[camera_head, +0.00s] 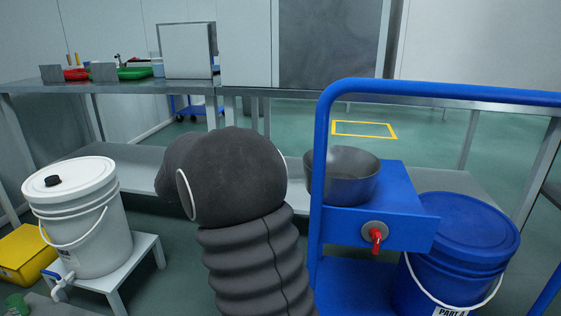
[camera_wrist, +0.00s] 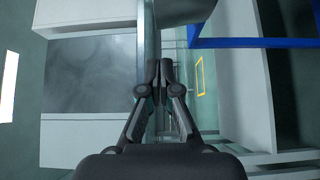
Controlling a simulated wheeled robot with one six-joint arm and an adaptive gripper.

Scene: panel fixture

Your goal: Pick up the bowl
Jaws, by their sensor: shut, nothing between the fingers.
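A dark grey bowl (camera_head: 345,191) sits upright on the blue shelf of a cart (camera_head: 398,208) in the head view, right of my arm. Its left edge is partly behind the cart's blue upright. My gripper (camera_wrist: 158,66) shows in the wrist view with its fingertips together and nothing between them. In the head view my own dark arm hides the gripper, so I cannot tell its distance from the bowl. A dark shape (camera_wrist: 185,10) at the top of the wrist view is cut off; I cannot tell what it is.
The cart's blue handle rail (camera_head: 450,92) rises above the bowl. A blue lidded bucket (camera_head: 465,235) stands right of it. A white bucket (camera_head: 85,215) on a low stand is at left. A metal table (camera_head: 125,87) runs behind, with green floor beyond.

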